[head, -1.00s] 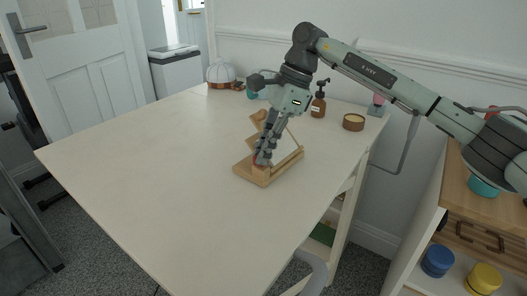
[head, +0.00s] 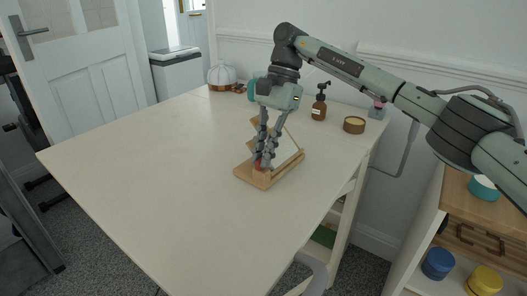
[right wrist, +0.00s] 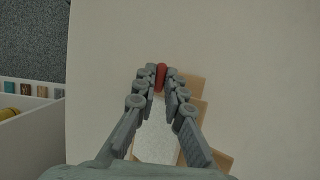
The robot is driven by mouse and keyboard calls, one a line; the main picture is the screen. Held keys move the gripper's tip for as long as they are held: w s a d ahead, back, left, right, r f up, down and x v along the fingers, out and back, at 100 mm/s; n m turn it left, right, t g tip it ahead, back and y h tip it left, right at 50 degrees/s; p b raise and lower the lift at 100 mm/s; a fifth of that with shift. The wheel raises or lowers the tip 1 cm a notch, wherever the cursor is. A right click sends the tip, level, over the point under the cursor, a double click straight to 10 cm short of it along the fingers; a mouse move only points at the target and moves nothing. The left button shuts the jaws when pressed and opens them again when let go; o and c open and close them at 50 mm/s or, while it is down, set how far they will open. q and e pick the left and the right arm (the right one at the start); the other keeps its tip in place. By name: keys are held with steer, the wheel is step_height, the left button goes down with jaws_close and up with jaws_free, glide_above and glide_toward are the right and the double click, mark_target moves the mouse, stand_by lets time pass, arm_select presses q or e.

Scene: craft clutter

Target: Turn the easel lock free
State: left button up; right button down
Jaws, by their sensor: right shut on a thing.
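The wooden easel (head: 251,177) stands on the table with a pale panel (head: 287,151) leaning on it. Its red lock (head: 258,162) is at the front of the base. My right gripper (head: 264,163) reaches down from above, its fingertips at the lock and partly hiding it. In the right wrist view the red lock (right wrist: 161,76) lies between the fingertips of the right gripper (right wrist: 161,80), which are shut on it. The pale panel (right wrist: 157,138) shows between the fingers there. My left gripper is not in view.
A brown pump bottle (head: 319,104) and a round wooden bowl (head: 354,124) stand at the back right of the table (head: 140,165). A glass dome (head: 221,75) stands at the far back. The left and front of the table are clear.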

stand_by(0.3)
steer(key=c, duration=1.9)
jaws_free()
steer(key=v, duration=1.2)
